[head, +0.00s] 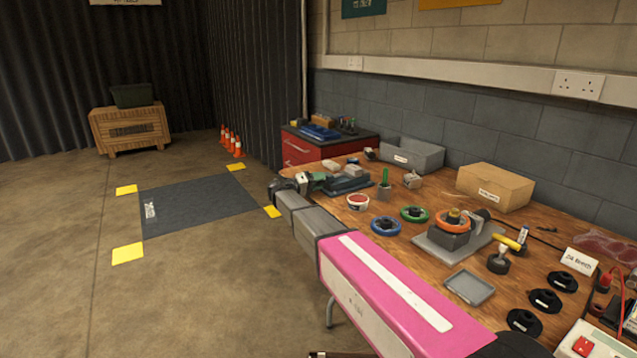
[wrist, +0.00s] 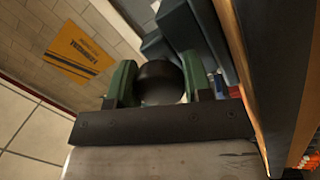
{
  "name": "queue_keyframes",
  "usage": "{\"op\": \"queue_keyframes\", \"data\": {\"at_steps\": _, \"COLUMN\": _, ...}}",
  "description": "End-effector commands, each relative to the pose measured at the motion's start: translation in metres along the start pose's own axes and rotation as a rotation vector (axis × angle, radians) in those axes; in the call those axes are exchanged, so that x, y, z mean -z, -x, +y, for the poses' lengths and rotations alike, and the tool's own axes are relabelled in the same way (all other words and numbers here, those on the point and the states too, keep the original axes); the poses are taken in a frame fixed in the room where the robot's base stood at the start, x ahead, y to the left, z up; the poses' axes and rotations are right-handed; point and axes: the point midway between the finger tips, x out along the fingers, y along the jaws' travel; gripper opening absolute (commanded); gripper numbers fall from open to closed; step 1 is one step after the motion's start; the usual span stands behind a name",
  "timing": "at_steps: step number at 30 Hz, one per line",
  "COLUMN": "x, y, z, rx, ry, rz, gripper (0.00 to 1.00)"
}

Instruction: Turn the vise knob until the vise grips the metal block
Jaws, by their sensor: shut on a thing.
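A dark round knob (wrist: 160,82) sits between the green fingers of my gripper (wrist: 157,84) in the wrist view, and the fingers are shut on it. In the head view my gripper (head: 304,182) is at the left end of the blue-grey vise (head: 345,184), at the near left edge of the bench. The vise body (wrist: 187,35) also shows beyond the knob in the wrist view. A small grey shape rests around the vise jaws in the head view; I cannot tell whether it is the metal block or whether the jaws touch it.
A red cabinet (head: 303,150) stands behind. The floor to the left is open.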

Motion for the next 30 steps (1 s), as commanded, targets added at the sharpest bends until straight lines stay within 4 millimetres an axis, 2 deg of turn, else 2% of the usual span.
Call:
{"op": "queue_keyframes", "data": {"at_steps": 12, "x": 0.0007, "y": 0.0014, "z": 0.0000, "rx": 0.018, "ry": -0.210, "rz": -0.018, "gripper": 0.22}}
{"op": "queue_keyframes", "data": {"at_steps": 30, "x": 0.0002, "y": 0.0014, "z": 0.0000, "rx": 0.022, "ry": -0.246, "rz": -0.023, "gripper": 0.22}}
